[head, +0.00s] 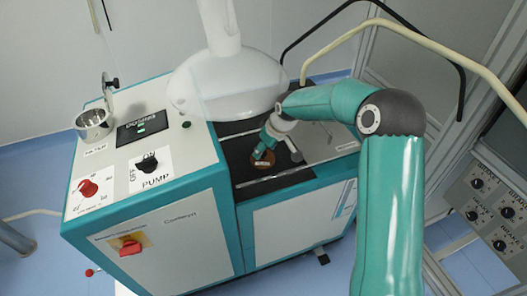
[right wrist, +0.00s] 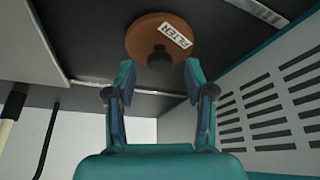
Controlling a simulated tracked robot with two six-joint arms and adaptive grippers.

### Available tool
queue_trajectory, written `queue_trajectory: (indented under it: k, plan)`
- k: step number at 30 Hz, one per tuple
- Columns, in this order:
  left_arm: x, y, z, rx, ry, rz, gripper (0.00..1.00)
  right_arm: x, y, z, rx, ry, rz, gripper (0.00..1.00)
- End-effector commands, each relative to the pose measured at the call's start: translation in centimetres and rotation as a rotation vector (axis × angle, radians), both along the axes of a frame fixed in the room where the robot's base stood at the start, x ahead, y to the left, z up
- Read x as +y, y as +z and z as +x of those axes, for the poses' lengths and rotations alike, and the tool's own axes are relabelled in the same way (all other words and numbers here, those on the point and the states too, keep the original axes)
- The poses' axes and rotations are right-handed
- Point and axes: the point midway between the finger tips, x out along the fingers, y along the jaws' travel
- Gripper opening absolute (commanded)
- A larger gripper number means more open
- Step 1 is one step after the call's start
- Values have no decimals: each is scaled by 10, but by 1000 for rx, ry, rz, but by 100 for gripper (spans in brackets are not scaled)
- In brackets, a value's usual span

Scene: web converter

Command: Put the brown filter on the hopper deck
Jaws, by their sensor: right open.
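The brown filter (right wrist: 140,38) is a round disc with a white label and a black knob (right wrist: 160,58). In the head view the filter (head: 265,164) lies on the black deck (head: 243,172) below the white hopper (head: 228,88), partly hidden by my right gripper (head: 264,157). In the right wrist view my right gripper (right wrist: 158,72) is open and empty. Its fingertips are spread to either side of the knob, just short of it in the picture; I see no contact. My left gripper is not in view.
Left of the deck stands a higher white-and-teal cabinet with a red knob (head: 88,188), a pump switch (head: 147,165) and a metal cup (head: 93,124). A clear panel (head: 325,143) lies right of the filter. A control box (head: 490,205) stands at the far right.

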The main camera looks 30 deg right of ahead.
Motion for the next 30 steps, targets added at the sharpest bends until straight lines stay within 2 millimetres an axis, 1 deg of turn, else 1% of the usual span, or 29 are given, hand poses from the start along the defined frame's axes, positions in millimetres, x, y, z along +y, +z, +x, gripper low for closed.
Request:
queue_trajectory:
  k: [1, 6, 10, 15, 30]
  plan:
    - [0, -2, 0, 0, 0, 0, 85, -1, 9, -3, -3, 1, -1, 54]
    - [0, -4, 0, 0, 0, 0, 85, -2, 34, -13, -4, 0, 0, 54]
    - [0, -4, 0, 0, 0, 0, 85, -2, 47, -18, -2, 1, 0, 54]
    - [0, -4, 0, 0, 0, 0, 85, -2, 52, -21, 0, 1, 1, 54]
    - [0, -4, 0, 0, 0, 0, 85, -2, 51, -21, 0, 1, 1, 54]
